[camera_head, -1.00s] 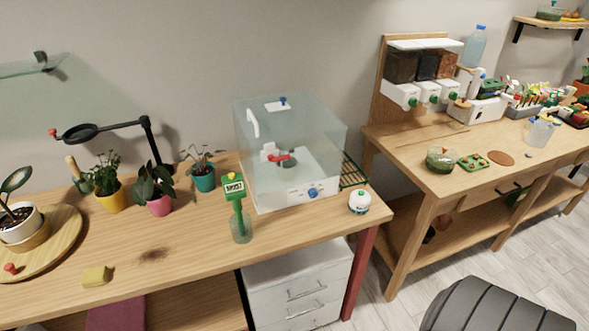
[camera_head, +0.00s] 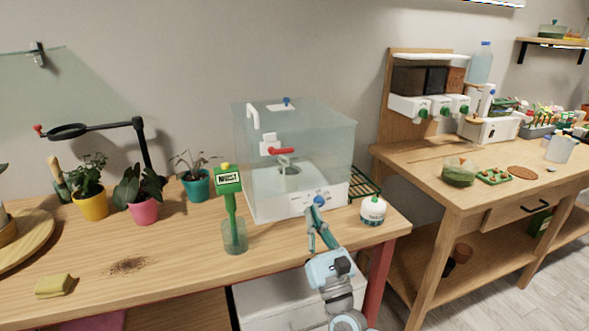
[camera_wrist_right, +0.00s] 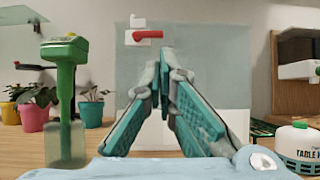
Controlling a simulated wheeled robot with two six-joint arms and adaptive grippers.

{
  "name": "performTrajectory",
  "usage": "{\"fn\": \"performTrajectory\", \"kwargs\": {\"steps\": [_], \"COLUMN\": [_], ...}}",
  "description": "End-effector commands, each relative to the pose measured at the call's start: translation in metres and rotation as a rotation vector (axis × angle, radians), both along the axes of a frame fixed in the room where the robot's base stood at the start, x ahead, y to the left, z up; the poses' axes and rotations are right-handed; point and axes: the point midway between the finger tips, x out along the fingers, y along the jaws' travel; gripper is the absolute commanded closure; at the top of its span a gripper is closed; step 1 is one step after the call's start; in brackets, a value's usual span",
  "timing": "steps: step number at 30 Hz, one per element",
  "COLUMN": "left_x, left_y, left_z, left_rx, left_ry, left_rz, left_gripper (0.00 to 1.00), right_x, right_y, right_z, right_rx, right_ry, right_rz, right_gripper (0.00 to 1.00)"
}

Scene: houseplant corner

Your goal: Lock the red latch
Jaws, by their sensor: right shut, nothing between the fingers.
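The red latch (camera_head: 281,151) is a lever on a white mount on the front of a clear box (camera_head: 318,140) with a white base. The lever lies roughly level, pointing right; it also shows in the right wrist view (camera_wrist_right: 147,35). My right gripper (camera_head: 314,209) is in front of the box's base, below and right of the latch, and apart from it. Its fingertips (camera_wrist_right: 166,52) are closed together with nothing between them, and appear just below the lever's right end in the wrist view. My left gripper is not in view.
A green meter (camera_head: 229,180) stands in a clear cup left of the box. A round white-and-green container (camera_head: 373,211) stands to the right, near a blue knob (camera_head: 319,200) on the base. Potted plants (camera_head: 143,211) and a yellow sponge (camera_head: 54,286) are farther left.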

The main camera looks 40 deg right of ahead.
Motion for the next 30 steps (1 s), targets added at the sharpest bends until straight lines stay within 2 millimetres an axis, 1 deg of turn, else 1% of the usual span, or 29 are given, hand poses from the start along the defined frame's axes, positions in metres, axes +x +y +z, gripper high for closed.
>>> {"fn": "performTrajectory", "kwargs": {"steps": [5, 8, 11, 18, 24, 27, 30], "left_x": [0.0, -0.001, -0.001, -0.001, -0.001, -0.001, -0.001], "left_y": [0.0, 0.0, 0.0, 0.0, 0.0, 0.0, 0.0], "left_z": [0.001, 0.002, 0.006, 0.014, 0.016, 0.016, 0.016], "left_rx": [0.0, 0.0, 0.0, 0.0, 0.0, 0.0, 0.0], "left_ry": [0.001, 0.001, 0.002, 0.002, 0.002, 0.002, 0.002], "left_rz": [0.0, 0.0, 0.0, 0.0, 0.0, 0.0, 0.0], "left_gripper": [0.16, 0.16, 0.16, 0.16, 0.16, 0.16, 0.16], "right_x": [0.001, 0.007, 0.018, 0.058, 0.09, 0.101, 0.108], "right_y": [0.0, -0.002, -0.006, -0.02, -0.031, -0.035, -0.037], "right_z": [0.001, 0.005, 0.014, 0.043, 0.064, 0.071, 0.075], "right_rx": [-0.003, -0.004, -0.004, -0.005, -0.005, -0.005, -0.005], "right_ry": [0.002, 0.002, 0.001, 0.001, 0.003, 0.004, 0.004], "right_rz": [-0.001, -0.001, -0.001, -0.001, -0.001, -0.002, 0.0], "right_gripper": [1.0, 1.0, 1.0, 1.0, 1.0, 1.0, 1.0]}}
